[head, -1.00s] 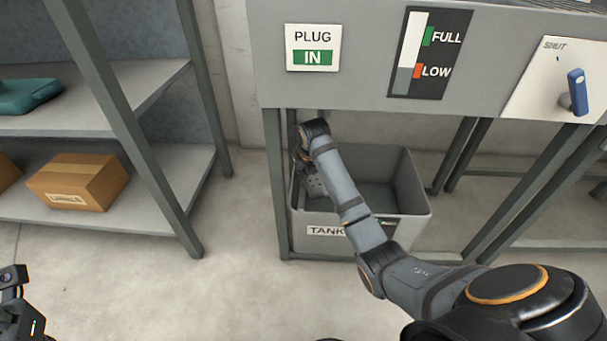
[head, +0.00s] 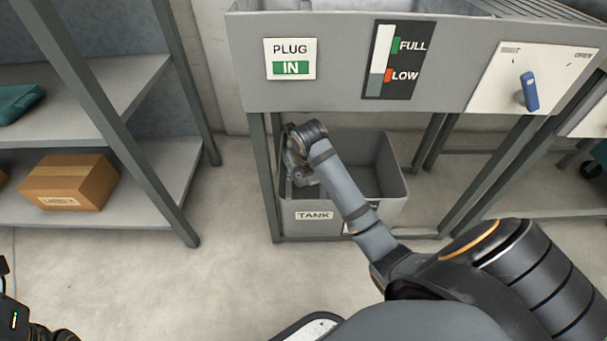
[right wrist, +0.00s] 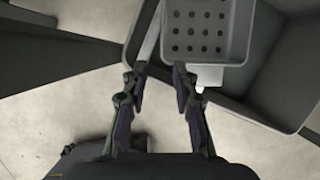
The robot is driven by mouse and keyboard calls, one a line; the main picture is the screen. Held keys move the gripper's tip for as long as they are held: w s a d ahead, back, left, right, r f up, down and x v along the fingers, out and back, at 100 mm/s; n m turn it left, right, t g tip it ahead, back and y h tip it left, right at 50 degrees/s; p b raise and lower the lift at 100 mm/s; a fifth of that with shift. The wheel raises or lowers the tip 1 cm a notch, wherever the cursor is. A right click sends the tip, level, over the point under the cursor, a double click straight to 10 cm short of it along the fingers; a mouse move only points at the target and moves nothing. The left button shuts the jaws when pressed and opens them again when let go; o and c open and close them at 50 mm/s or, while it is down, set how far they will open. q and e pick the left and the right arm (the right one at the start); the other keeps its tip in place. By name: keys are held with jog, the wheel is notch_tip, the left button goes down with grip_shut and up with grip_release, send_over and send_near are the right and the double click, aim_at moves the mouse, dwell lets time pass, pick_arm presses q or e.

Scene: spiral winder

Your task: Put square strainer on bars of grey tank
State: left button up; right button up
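The square strainer (right wrist: 205,32) is a grey tray with rows of round holes, at the top of the right wrist view. It lies over the grey tank (right wrist: 268,95), near one corner. I cannot tell whether it rests on the bars. My right gripper (right wrist: 160,84) has its two fingers apart beside the strainer's near edge, with nothing seen between them. In the head view the right arm reaches down to the left side of the tank (head: 392,192) and mostly hides the strainer. Part of my left arm shows at the lower left; its fingertips are not clear.
A grey machine housing (head: 345,95) stands above the tank, with a blue-handled valve (head: 529,91). Dark frame legs (head: 264,175) flank the tank. Shelves at left hold a cardboard box (head: 68,183) and a teal item (head: 18,103). The floor in front is clear.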

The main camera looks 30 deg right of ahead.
jog(key=s, duration=0.2)
jog(key=s+a+p, duration=0.1)
jog(key=s, duration=0.2)
dwell(0.4)
